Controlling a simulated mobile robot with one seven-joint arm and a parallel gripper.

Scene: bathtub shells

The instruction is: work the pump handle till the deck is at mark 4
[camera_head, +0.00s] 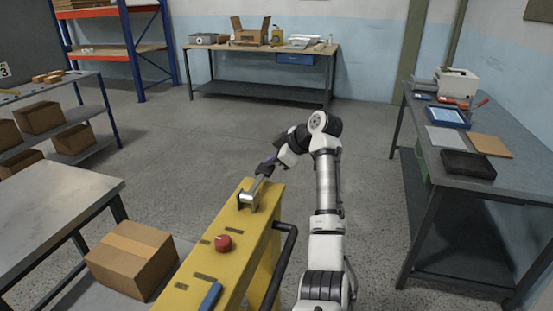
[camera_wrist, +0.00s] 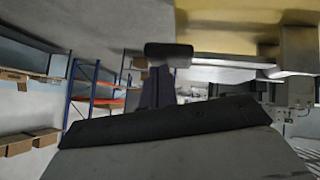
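The pump handle (camera_head: 259,186) is a grey lever rising from a metal bracket (camera_head: 246,203) on top of a yellow frame (camera_head: 232,262). In the wrist view the lever (camera_wrist: 232,62) is a grey rod with a dark grip (camera_wrist: 168,51) at its end. My gripper (camera_head: 264,168) is at the lever's upper end. Its dark fingers (camera_wrist: 155,88) reach up to the grip and look close together; whether they clamp it is unclear. A grey surface (camera_head: 88,290) left of the yellow frame, perhaps the deck, bears a cardboard box (camera_head: 132,258). I cannot make out any height marks.
The yellow frame has a red knob (camera_head: 223,243), a blue lever (camera_head: 210,297) and a black rail (camera_head: 286,262). A grey table (camera_head: 50,200) stands left, a shelf with a "3" sign (camera_head: 4,71) behind it. A bench (camera_head: 470,225) stands right. The middle floor is clear.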

